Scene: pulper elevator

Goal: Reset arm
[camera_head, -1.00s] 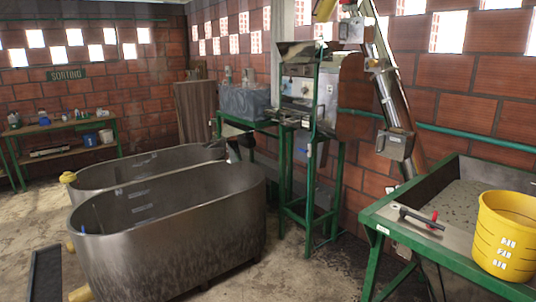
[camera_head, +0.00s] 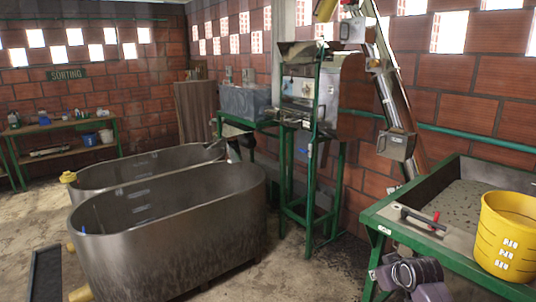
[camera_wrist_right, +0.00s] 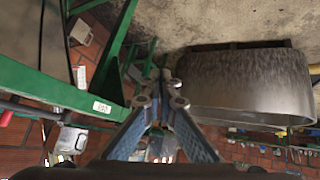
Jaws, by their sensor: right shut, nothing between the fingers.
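My right arm (camera_head: 412,277) shows at the bottom right of the head view, as dark grey-purple parts with a round joint. It is in front of the green table frame. In the right wrist view my right gripper (camera_wrist_right: 169,84) has its two blue-grey fingers meeting at the tips, with nothing between them. A steel tub (camera_wrist_right: 248,88) lies beyond the fingers on the right of that view, apart from them. Green frame bars (camera_wrist_right: 110,60) are on the left. My left gripper is not in either view.
The green table (camera_head: 383,222) holds a grey-filled tray and a yellow bucket (camera_head: 507,238) at right. Two steel tubs (camera_head: 165,235) stand at left. A green-framed machine (camera_head: 312,90) and slanted elevator tube (camera_head: 388,90) stand by the brick wall. Concrete floor is bare between them.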

